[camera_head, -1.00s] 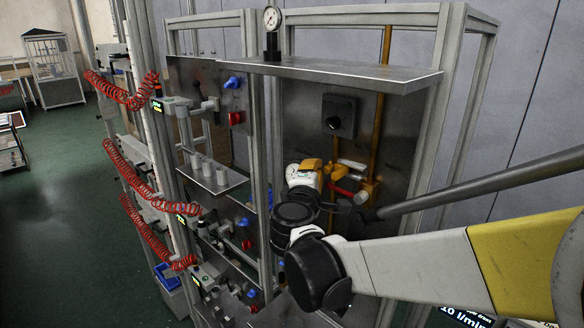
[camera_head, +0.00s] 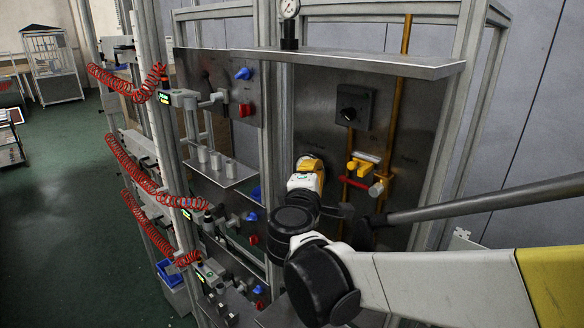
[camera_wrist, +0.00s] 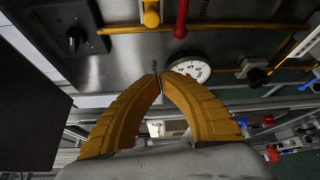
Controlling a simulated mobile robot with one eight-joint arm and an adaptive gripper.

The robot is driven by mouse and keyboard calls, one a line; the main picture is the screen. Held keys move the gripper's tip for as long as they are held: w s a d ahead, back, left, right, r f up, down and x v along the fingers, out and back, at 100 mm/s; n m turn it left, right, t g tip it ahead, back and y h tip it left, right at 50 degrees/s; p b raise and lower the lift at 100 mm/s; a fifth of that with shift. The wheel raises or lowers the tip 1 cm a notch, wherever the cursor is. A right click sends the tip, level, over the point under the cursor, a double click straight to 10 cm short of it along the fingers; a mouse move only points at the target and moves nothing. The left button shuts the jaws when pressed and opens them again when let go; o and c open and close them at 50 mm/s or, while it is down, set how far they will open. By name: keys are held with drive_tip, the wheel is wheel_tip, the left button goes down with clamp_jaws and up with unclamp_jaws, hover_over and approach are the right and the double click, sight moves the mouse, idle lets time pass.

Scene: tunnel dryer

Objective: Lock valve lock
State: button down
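The valve with its yellow lock piece (camera_head: 359,170) and red handle (camera_head: 376,189) sits on a brass pipe on the grey panel. In the wrist view the yellow piece (camera_wrist: 151,14) and red handle (camera_wrist: 181,20) show at the top edge. My gripper (camera_head: 312,164) is left of the valve and apart from it in the head view; its fingertips are hard to make out there. In the wrist view my gripper (camera_wrist: 159,77) has its yellow fingertips together, with nothing visibly held. Whether the lock is engaged cannot be told.
A black rotary switch (camera_head: 353,106) is on the panel above the valve. A metal shelf (camera_head: 350,60) juts out over the panel, with a gauge (camera_head: 289,8) on it. Frame posts flank the panel. Red coiled hoses (camera_head: 137,162) hang at left.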

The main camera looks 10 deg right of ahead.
drive_tip(key=d+v, duration=0.1)
drive_tip(key=v, duration=0.5)
drive_tip(key=s+d+f+m+g+y+b, duration=0.1)
drive_tip(key=s+d+f+m+g+b, duration=0.25)
drive_tip(key=f, duration=0.55)
drive_tip(key=s+d+f+m+g+b, duration=0.1)
drive_tip(key=s+d+f+m+b, duration=0.1)
drive_tip(key=s+f+b, duration=0.4)
drive_tip(key=s+d+f+m+g+y+b, duration=0.1)
drive_tip(key=s+d+f+m+g+b, duration=0.15)
drive_tip(key=f+b, duration=0.65)
drive_tip(key=s+a+f+m+y+b, duration=0.2)
drive_tip(key=s+f+m+b, duration=0.1)
drive_tip(key=f, duration=0.6)
drive_tip(key=s+a+f+m+g+y+b, duration=0.1)
drive_tip(key=s+a+f+m+y+b, duration=0.2)
drive_tip(key=s+f+b, duration=0.3)
wheel_tip(320, 180, down, 4)
drive_tip(key=shift+f+m+g, duration=0.1)
drive_tip(key=shift+m+g, duration=0.2)
drive_tip(key=shift+m, duration=0.1)
